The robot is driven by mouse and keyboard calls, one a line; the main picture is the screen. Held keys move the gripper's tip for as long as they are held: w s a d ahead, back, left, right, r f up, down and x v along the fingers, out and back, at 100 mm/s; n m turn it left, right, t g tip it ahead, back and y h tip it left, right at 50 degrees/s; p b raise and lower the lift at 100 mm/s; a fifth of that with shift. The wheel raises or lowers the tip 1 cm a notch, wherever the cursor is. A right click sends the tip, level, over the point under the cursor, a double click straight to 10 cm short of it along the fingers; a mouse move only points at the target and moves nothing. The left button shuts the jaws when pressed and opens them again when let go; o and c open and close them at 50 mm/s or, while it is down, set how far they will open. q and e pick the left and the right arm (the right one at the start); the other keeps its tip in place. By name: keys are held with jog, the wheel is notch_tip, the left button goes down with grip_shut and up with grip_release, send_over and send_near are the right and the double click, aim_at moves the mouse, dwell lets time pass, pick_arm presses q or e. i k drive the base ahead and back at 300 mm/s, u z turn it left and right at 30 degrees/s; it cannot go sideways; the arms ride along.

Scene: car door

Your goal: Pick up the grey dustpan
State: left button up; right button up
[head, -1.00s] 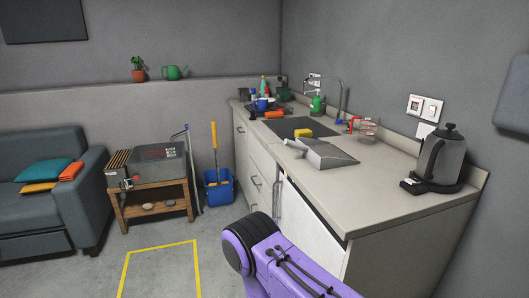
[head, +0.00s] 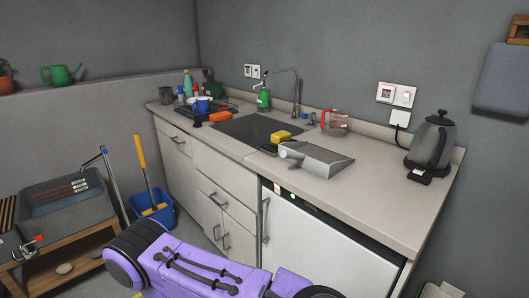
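The grey dustpan (head: 318,159) lies on the light countertop, just right of the sink, in the head view. Its stubby handle points left toward the sink and its wide pan spreads to the right. A purple arm link of mine crosses the bottom of the view, in front of the cabinets and below the counter. Neither gripper's fingers show in this view. Nothing touches the dustpan except the counter under it, as far as I can see.
A yellow sponge (head: 281,136) sits by the sink (head: 252,130), close to the dustpan's handle. A measuring jug (head: 336,122) stands behind the dustpan and a kettle (head: 431,143) to its right. The counter (head: 375,190) is bare right of the dustpan. A blue bucket (head: 153,208) stands on the floor.

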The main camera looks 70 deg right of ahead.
aim_at(308, 151)
jog(key=i, duration=1.95)
jog(key=z, duration=1.75)
jog(key=i, duration=1.25)
jog(key=z, duration=3.3)
